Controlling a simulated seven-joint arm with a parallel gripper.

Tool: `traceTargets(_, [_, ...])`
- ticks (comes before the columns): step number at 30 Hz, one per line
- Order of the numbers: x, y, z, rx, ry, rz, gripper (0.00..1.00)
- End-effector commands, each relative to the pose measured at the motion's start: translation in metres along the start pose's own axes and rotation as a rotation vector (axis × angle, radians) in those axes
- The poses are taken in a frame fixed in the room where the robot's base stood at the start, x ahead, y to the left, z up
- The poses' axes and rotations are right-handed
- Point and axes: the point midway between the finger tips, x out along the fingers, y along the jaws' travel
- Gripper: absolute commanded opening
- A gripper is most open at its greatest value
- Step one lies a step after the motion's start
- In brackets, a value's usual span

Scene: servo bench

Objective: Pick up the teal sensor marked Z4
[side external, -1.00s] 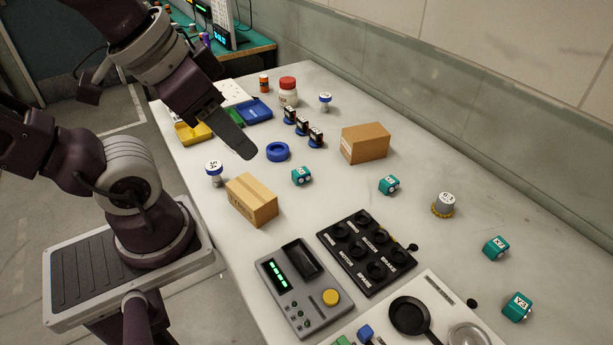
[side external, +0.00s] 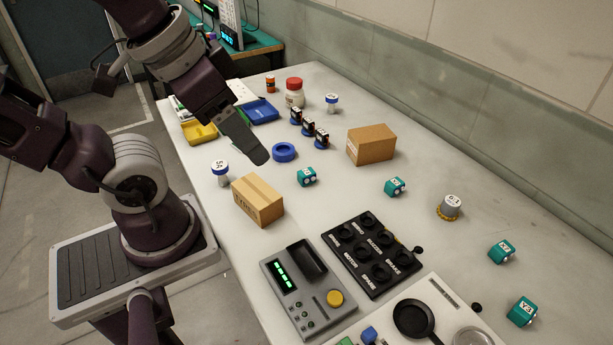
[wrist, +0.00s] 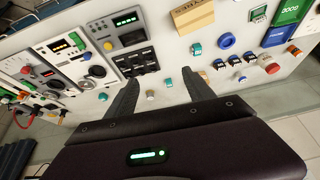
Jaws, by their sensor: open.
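Several teal sensors lie on the bench. In the side external view one (side external: 307,176) is near the blue ring, one (side external: 395,187) is in the middle, and two (side external: 502,251) (side external: 522,311) are at the right. The lower right label looks like Y3; I cannot read which one is Z4. My gripper (side external: 260,155) hangs above the bench near the blue ring, touching no sensor. In the wrist view my gripper (wrist: 160,78) is open and empty, its fingers well apart, with one teal sensor (wrist: 168,82) seen between them and another (wrist: 197,48) beyond.
Cardboard boxes (side external: 257,200) (side external: 371,144) flank the near sensors. A black socket tray (side external: 372,254) and a grey meter (side external: 307,290) are in front.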

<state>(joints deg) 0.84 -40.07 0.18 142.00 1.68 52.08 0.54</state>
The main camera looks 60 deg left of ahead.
Motion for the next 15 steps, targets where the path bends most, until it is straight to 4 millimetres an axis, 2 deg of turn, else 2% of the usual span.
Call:
traceTargets(4, [0.033,-0.019,-0.017,0.23,-0.241,-0.078,0.62])
traceTargets(8, [0.082,-0.04,-0.036,0.528,-0.493,-0.181,0.62])
traceTargets(11, [0.127,-0.052,-0.048,0.77,-0.679,-0.264,0.62])
traceTargets(15, [0.198,-0.066,-0.058,1.129,-0.922,-0.393,0.62])
